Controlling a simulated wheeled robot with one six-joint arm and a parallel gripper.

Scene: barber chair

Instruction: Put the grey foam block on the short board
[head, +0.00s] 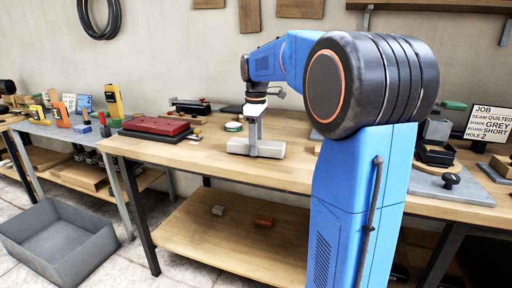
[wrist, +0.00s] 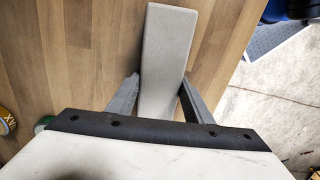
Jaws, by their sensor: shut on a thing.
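My gripper (head: 254,138) points down over the wooden bench and is shut on the grey foam block (head: 270,149). In the wrist view the fingers (wrist: 160,95) stand on both sides of the block (wrist: 167,45), which extends away between them. The block is at or just above the tabletop; I cannot tell if it touches. I cannot tell for sure which piece is the short board.
A green-and-white tape roll (head: 233,127) sits left of my gripper. My blue arm hides part of the bench. A grey bin (head: 60,240) stands on the floor. The bench front (head: 190,160) is clear.

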